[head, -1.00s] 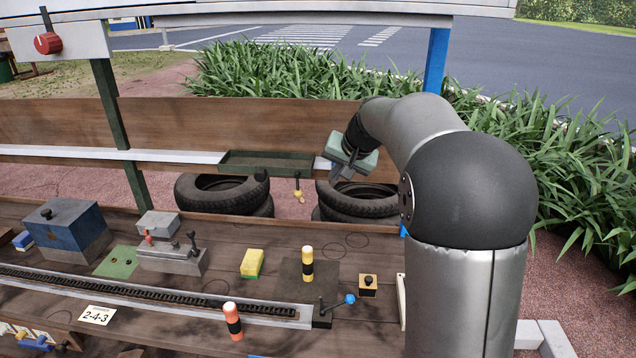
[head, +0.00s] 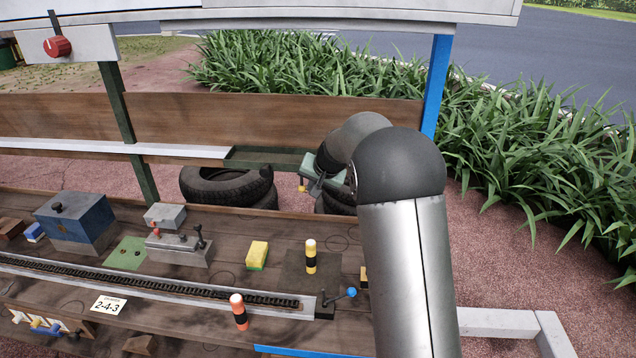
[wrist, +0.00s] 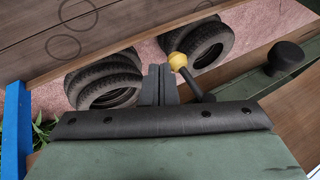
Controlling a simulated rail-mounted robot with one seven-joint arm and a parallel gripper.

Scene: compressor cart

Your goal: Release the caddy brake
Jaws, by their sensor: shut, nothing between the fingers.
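The caddy is a dark green tray (head: 265,158) on the white rail in front of the back board. A lever with a yellow knob (head: 303,188) hangs below its right end. In the wrist view the yellow knob (wrist: 178,61) sits on a short dark stem just right of my fingertips. The caddy's green edge (wrist: 262,86) and a black round knob (wrist: 287,56) are further right there. My gripper (head: 316,188) is shut and empty, close beside the lever. Its fingers (wrist: 158,82) are together; I cannot tell whether they touch the lever. My forearm hides the rail's right end.
Tyres (head: 228,184) are stacked behind the bench, below the rail. The bench holds a blue box (head: 75,222), a yellow sponge (head: 257,254), a yellow-black post (head: 311,256) and a blue-knobbed lever (head: 350,293). A blue upright (head: 436,88) stands behind my arm.

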